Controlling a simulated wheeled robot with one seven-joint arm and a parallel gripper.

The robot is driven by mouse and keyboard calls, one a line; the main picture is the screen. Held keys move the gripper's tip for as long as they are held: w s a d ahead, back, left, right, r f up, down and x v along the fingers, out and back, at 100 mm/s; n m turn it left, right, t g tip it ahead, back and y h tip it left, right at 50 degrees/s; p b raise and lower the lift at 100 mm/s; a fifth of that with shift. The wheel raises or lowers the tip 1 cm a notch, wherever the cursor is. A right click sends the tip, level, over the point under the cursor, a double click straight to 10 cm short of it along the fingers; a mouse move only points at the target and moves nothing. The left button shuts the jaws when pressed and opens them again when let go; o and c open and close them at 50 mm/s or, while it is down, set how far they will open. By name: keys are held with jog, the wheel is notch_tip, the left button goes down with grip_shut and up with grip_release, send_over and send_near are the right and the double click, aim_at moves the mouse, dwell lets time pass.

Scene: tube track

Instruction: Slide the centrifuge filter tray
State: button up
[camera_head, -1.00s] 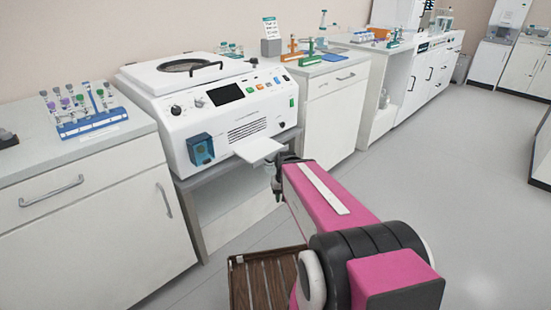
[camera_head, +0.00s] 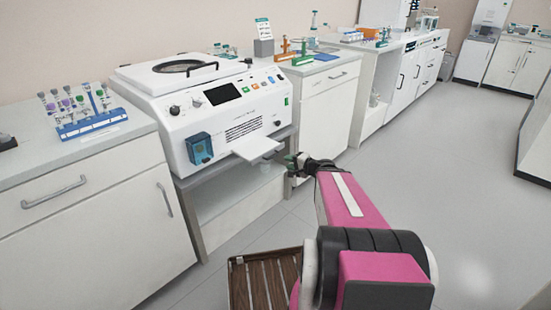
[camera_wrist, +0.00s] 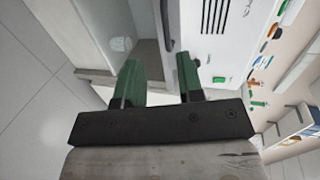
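The white centrifuge (camera_head: 215,110) stands on a grey stand. Its flat white filter tray (camera_head: 257,147) sticks out from the lower front, beside the blue box (camera_head: 199,149). My gripper (camera_head: 291,160) is just right of the tray's outer end in the head view, with a visible gap between them. In the wrist view my gripper (camera_wrist: 160,78) has its two green fingers apart, and I see nothing clamped between them. The vented centrifuge front (camera_wrist: 217,15) shows beyond the fingers at the upper right. The tray is hard to make out in the wrist view.
A white cabinet (camera_head: 325,115) stands close behind my gripper. A tube rack (camera_head: 92,125) is on the left counter. A brown slatted tray (camera_head: 265,280) is low in front. Open floor lies to the right.

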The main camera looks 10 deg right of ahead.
aim_at(275, 156)
jog(key=shift+m+t, duration=0.3)
jog(key=shift+t, duration=0.1)
jog(key=x, duration=1)
jog(key=shift+w+d+r, duration=0.15)
jog(key=shift+w+d, duration=0.2)
jog(key=shift+w, duration=0.1)
grip_shut()
